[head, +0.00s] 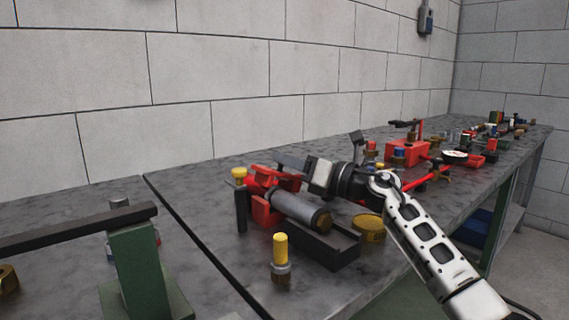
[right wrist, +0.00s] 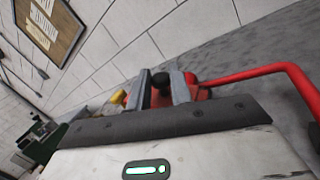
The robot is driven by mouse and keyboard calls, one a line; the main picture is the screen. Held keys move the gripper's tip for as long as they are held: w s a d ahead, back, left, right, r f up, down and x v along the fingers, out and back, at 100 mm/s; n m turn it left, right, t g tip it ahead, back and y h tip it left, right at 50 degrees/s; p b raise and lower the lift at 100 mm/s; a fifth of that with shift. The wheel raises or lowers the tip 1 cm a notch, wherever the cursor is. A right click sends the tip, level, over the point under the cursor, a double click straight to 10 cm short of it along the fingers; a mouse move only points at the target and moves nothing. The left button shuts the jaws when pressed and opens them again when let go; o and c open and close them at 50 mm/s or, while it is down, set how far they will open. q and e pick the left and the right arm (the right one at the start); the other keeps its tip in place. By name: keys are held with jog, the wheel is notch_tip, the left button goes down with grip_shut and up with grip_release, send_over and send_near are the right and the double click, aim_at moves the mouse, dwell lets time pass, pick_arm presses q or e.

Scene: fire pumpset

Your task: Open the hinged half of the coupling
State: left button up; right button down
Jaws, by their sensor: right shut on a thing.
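The red coupling (head: 263,208) sits on the bench around the end of a grey cylinder (head: 300,211). My right gripper (head: 283,162) reaches in from the right, just above and behind the cylinder. In the right wrist view its two fingers (right wrist: 160,82) are on either side of a small black knob (right wrist: 160,79), and they are shut on it. Red metal (right wrist: 190,90) shows right behind the fingers. How far the hinged half stands open cannot be told, as my gripper covers part of it. My left gripper is not in view.
A dark open tray (head: 335,250) lies below the cylinder, with a brass disc (head: 369,228) beside it. A yellow-topped pin (head: 281,258) stands in front. A green stand with a black bar (head: 140,262) is at left. Red equipment (head: 405,153) crowds the bench at right.

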jog(key=shift+w+d+m+t, duration=0.25)
jog(key=shift+d+m+t, duration=0.1)
jog(key=shift+m, duration=0.4)
jog(key=shift+w+d+m+t, duration=0.2)
jog(key=shift+d+m+t, duration=0.15)
jog(key=shift+m, duration=0.4)
jog(key=c, duration=1.3)
grip_release()
jog(key=shift+o, duration=0.2)
jog(key=v, duration=1.6)
jog(key=shift+w+f, duration=0.1)
